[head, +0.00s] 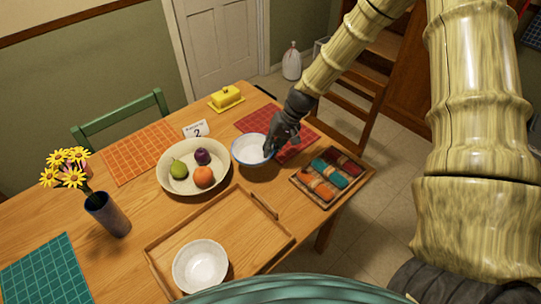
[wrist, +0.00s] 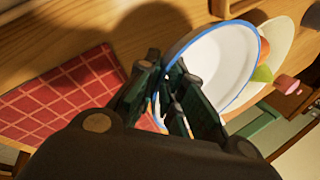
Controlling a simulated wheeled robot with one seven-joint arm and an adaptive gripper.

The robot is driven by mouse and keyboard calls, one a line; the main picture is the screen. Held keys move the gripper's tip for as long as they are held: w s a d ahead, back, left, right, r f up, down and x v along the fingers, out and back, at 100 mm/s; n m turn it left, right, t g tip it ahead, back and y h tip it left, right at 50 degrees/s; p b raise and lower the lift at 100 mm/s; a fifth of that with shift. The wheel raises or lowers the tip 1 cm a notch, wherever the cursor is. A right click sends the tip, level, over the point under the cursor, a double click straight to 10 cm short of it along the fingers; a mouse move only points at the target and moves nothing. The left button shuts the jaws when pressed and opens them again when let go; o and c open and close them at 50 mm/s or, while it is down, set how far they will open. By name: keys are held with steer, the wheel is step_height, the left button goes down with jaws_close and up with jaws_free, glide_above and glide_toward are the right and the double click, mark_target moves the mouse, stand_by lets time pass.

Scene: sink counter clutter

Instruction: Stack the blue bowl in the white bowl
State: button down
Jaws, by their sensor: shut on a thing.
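The blue bowl (head: 251,150), white inside with a blue rim, is beside the fruit bowl in the head view. My gripper (head: 270,148) is shut on its right rim. In the wrist view the bowl (wrist: 222,65) shows its pale inside and blue rim, and the fingers (wrist: 170,88) pinch the rim. The bowl looks empty. I cannot tell whether it touches the table. The white bowl (head: 200,266) sits empty and upright in the wooden tray (head: 225,222), toward the front of the table.
A cream bowl (head: 180,187) of fruit stands just left of the blue bowl. A red placemat (head: 300,143) and a box of colored rolls (head: 320,194) lie to the right.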

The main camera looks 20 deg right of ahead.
steer(key=shift+f+p, duration=0.45)
steer(key=shift+f, duration=1.6)
steer(key=shift+f, duration=0.15)
steer(key=c, duration=1.5)
jaws_free()
steer(key=shift+c, duration=0.2)
steer(key=shift+d+r, duration=0.1)
steer(key=shift+r, duration=0.1)
